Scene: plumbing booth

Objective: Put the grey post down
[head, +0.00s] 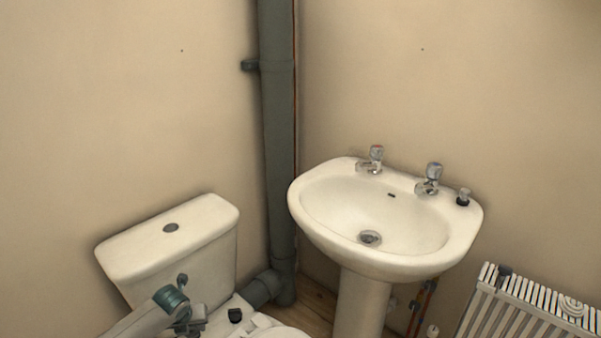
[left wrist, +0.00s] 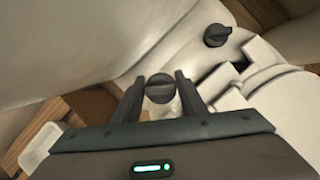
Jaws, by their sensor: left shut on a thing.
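My left gripper (head: 190,325) is low in front of the toilet cistern in the head view, above the back of the pan. In the left wrist view its two dark fingers are shut on a small dark grey round piece, the grey post (left wrist: 160,88), seen end-on with a ridge across its top. A similar dark piece (left wrist: 217,35) stands apart on the white pan, beyond and to the right of the fingers; it also shows in the head view (head: 235,315). The held post's lower end is hidden. My right gripper is not in view.
The toilet cistern (head: 170,240) stands close behind my left gripper. A grey soil pipe (head: 278,150) runs up the corner. A pedestal basin (head: 385,220) is to its right, with a white radiator (head: 530,305) further right.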

